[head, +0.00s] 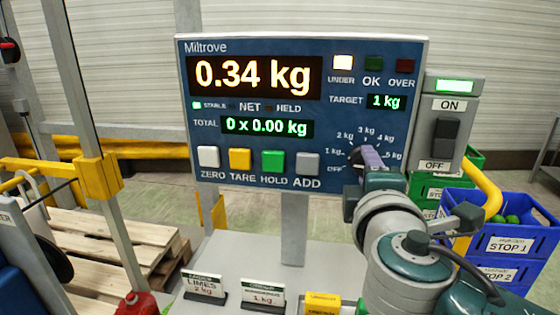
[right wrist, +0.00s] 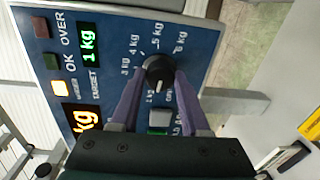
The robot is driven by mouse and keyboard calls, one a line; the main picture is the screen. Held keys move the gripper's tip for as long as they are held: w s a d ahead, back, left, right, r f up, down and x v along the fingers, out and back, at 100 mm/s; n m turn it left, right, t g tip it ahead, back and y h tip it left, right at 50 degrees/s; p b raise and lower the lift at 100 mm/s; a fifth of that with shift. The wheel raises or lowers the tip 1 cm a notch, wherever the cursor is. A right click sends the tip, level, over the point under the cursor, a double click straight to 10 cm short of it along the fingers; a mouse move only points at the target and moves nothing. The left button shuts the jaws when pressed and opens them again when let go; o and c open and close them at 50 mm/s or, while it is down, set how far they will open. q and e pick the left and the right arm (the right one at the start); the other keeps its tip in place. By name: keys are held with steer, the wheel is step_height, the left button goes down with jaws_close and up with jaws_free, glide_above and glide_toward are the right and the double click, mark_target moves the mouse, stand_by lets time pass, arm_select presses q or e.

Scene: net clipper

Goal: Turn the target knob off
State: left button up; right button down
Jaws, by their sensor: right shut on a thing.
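The target knob (right wrist: 157,68) is black and round, on the blue panel of the scale (head: 205,130). In the head view only a dark edge of the knob (head: 354,156) shows. Around it are kg marks and OFF. The target display (head: 386,102) reads 1 kg. My right gripper (right wrist: 160,80) is shut on the knob, with one purple finger on each side. In the head view the right gripper (head: 372,158) hides most of the dial. The knob's white mark appears towards 1 kg. My left gripper is not in view.
The main display (head: 255,77) reads 0.34 kg, with the UNDER lamp (head: 343,62) lit. A switch box (head: 447,125) marked ON and OFF stands close on the right. Blue crates (head: 510,245) stand lower right. Small signs (head: 264,296) stand below the panel.

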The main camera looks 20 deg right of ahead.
steer(key=shift+a+n+h+p, duration=0.1)
steer(key=shift+n+h+p, duration=0.5)
steer(key=shift+n, duration=2.7)
steer(key=shift+c, duration=1.9)
jaws_free()
